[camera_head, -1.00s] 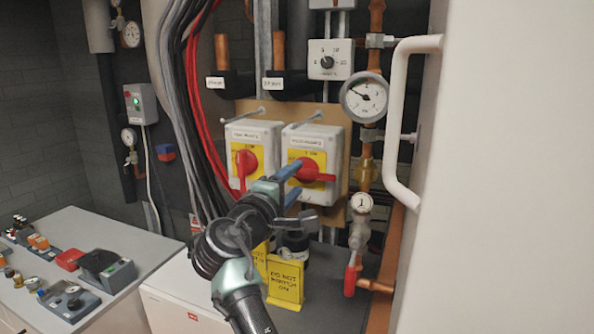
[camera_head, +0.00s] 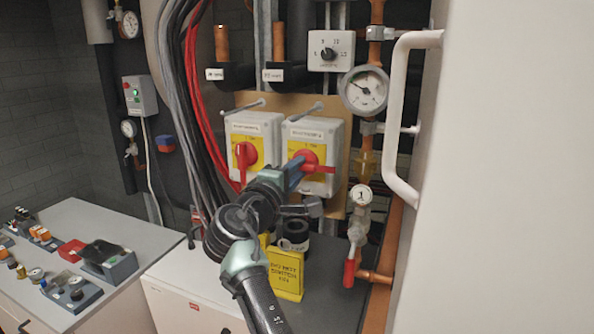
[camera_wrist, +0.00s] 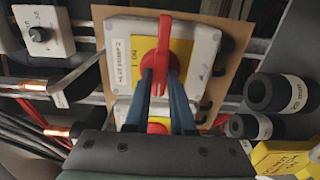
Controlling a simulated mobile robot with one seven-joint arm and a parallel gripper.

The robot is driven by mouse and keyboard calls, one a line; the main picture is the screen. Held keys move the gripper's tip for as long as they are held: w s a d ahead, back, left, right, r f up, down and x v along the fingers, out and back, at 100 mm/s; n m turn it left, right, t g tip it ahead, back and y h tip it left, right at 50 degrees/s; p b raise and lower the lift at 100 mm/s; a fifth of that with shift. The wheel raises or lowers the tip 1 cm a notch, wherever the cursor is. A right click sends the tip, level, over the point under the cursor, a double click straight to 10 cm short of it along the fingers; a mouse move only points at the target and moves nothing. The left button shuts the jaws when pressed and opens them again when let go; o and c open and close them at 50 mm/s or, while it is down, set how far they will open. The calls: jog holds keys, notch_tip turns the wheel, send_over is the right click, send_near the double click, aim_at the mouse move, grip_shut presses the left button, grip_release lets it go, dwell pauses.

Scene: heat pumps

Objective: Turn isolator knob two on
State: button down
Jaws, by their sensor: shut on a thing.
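Isolator two is the right-hand white box (camera_head: 318,132) with a yellow plate. In the wrist view its label reads "HEAT PUMP 2" and "ON" is printed on the plate. Its red knob (camera_head: 320,168) has its handle pointing sideways to the right in the head view. The knob (camera_wrist: 161,50) also shows in the wrist view, between the blue fingers. My gripper (camera_head: 299,168) is shut on this handle, one finger on each side. Isolator one (camera_head: 250,133) stands to the left, its red knob (camera_head: 242,160) pointing down.
A pressure gauge (camera_head: 364,90) and copper pipe stand right of the boxes, with a white handle (camera_head: 397,125) beyond. Black and red cables (camera_head: 190,110) hang to the left. A yellow "do not switch on" sign (camera_head: 286,273) stands below.

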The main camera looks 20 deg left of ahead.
jog(key=shift+f+m+b, duration=0.15)
jog(key=shift+m+b, duration=0.25)
jog(key=shift+b, duration=0.2)
jog(key=shift+f+m+b, duration=0.15)
jog(key=shift+m+b, duration=0.85)
jog(key=shift+b, duration=0.25)
jog(key=m+b, duration=0.4)
jog(key=m, duration=0.1)
jog(key=shift+b, duration=0.4)
jog(key=m+b, duration=0.3)
jog(key=m, duration=0.2)
jog(key=shift+m, duration=0.4)
jog(key=m+b, duration=0.2)
jog(key=m, duration=0.2)
jog(key=shift+r, duration=0.2)
jog(key=shift+m, duration=0.3)
jog(key=c, duration=0.8)
grip_release()
jog(key=shift+o, duration=0.2)
jog(key=shift+r, duration=0.1)
jog(key=shift+s, duration=0.1)
